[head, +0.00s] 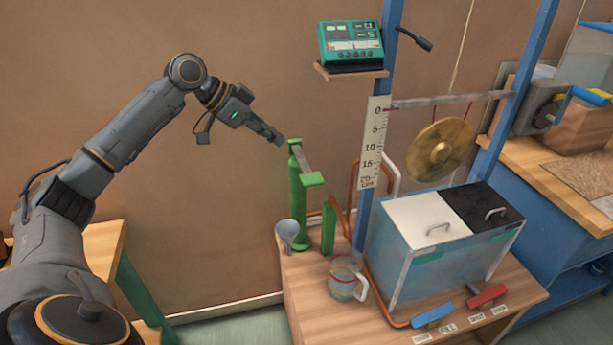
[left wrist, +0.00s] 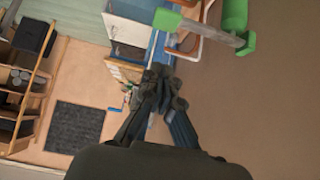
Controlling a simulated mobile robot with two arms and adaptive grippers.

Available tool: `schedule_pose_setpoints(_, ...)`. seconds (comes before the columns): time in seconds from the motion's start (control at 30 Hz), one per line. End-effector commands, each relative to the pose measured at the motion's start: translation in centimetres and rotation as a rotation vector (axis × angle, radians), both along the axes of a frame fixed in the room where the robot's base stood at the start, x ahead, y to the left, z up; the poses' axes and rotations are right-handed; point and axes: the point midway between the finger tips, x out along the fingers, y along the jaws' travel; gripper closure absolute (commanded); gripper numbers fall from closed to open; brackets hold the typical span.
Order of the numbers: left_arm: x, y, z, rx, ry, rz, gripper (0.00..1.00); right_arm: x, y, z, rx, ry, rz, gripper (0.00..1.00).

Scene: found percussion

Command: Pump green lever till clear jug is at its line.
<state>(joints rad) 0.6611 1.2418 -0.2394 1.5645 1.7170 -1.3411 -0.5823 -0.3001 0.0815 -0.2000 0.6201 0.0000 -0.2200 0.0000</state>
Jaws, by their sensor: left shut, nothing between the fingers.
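The green lever (head: 312,179) is a green end pad on a grey bar, set atop a green pump post (head: 300,215). The bar slopes down toward the pad. In the left wrist view, the lever's green pad (left wrist: 167,19) is at the top, ahead of the fingers. My left gripper (head: 279,139) is shut and empty, just up and left of the post's top, apparently not touching the lever. The clear jug (head: 345,279) stands upright on the wooden bench below, with a handle and coloured bands. Its water level is hard to tell. My right gripper is out of view.
A grey funnel (head: 288,232) stands beside the post. A tank with a white lid (head: 428,217), blue and red handles (head: 487,296), a brass gong (head: 440,150) and a blue frame with a scale (head: 375,140) are to the right. The wall left of the pump is clear.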

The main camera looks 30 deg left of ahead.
Motion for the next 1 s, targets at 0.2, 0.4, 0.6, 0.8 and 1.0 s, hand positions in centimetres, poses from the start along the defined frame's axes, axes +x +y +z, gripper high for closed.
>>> schedule_pose_setpoints(0.2, -0.1, 0.1, 0.4, -0.008, 0.006, -0.003, 1.00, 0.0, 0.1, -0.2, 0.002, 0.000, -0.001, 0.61)
schedule_pose_setpoints(0.4, -0.1, 0.1, 0.3, -0.008, 0.005, -0.004, 1.00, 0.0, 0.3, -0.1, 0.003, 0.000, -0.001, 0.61)
schedule_pose_setpoints(0.6, 0.7, -0.6, -0.6, -0.009, 0.007, -0.004, 1.00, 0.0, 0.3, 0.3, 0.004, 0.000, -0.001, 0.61)
schedule_pose_setpoints(0.8, 2.8, -2.5, -3.2, -0.010, 0.008, -0.006, 1.00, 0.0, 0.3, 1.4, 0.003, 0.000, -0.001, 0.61)
schedule_pose_setpoints(1.0, 5.1, -4.4, -6.2, -0.010, 0.006, -0.005, 1.00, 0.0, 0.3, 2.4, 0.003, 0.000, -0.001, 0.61)
